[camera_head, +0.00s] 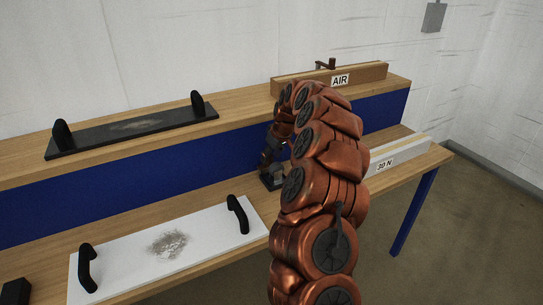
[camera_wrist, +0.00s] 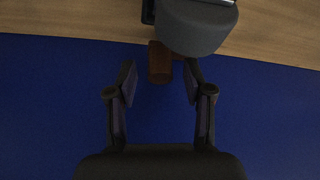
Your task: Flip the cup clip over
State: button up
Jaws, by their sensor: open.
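My gripper (camera_wrist: 158,76) is open in the wrist view, with one dark finger on each side. A brown cylindrical stub (camera_wrist: 160,66) shows between and just beyond the fingertips, with a gap on the left and a smaller one on the right. It joins a grey rounded body (camera_wrist: 196,28), which looks like the cup clip, over the wooden surface. I cannot tell which way up the clip is. In the head view, a small dark piece (camera_head: 271,182) sits on the lower bench beside my arm. My arm hides most of that area.
A white plate with two black handles (camera_head: 120,270) lies on the lower bench. A dark plate with handles (camera_head: 100,140) lies on the upper shelf, near a wooden AIR block (camera_head: 300,82). A white block marked 30 N (camera_head: 405,153) stands right. A blue panel (camera_head: 130,165) runs between levels.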

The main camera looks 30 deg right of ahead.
jog(key=shift+w+f, duration=0.15)
jog(key=shift+f, duration=0.2)
